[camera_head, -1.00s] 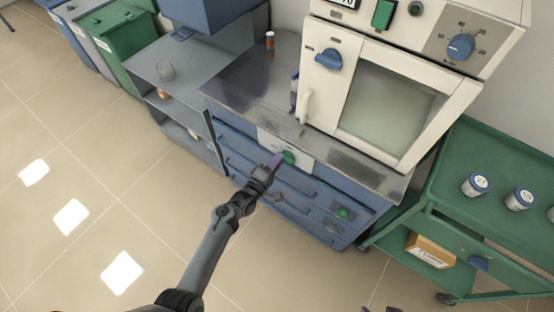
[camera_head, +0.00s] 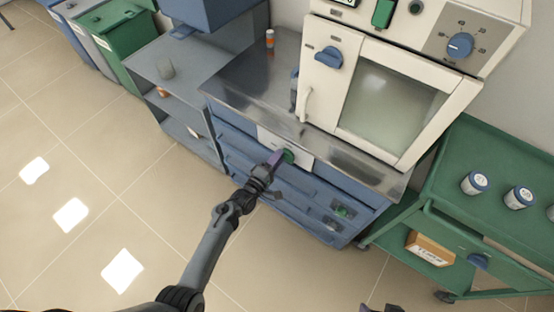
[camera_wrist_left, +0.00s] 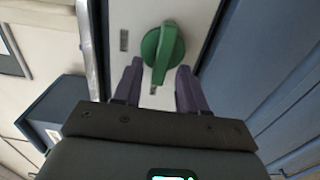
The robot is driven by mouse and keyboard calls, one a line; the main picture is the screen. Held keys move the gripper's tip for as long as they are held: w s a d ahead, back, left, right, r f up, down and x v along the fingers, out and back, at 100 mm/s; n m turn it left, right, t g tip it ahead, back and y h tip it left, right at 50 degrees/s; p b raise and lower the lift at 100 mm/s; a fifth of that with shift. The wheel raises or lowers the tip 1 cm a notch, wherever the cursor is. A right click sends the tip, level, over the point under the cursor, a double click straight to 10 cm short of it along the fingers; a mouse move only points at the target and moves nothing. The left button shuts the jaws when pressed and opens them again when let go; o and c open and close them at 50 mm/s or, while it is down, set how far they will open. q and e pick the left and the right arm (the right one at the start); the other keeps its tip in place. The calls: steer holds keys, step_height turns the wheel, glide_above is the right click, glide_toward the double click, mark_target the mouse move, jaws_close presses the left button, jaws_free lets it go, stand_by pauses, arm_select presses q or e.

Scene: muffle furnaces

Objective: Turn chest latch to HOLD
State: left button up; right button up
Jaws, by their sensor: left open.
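The chest latch is a green knob (camera_head: 289,156) on a white plate (camera_head: 304,159) at the top front of the blue chest. In the left wrist view the green knob (camera_wrist_left: 163,46) has its grip pointing down and slightly left in the picture. My left gripper (camera_head: 279,159) is at the knob, with its purple fingers open. In the wrist view the gripper (camera_wrist_left: 160,82) has one finger either side of the knob's lower end, with visible gaps. A dark purple tip at the head view's bottom edge appears to be my right gripper (camera_head: 378,308), mostly cut off.
A cream furnace (camera_head: 400,75) with a blue door knob (camera_head: 328,58) stands on the chest's metal top (camera_head: 240,92). Another green knob (camera_head: 342,211) is lower on the chest. A green cart (camera_head: 500,150) stands at right, a grey shelf (camera_head: 160,60) at left. The floor in front is open.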

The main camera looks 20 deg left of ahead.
arm_select(q)
steer(key=shift+s, duration=0.1)
steer(key=p+v, duration=0.3)
steer(key=v, duration=0.7)
steer(key=shift+s, duration=0.3)
steer(key=shift+a, duration=0.1)
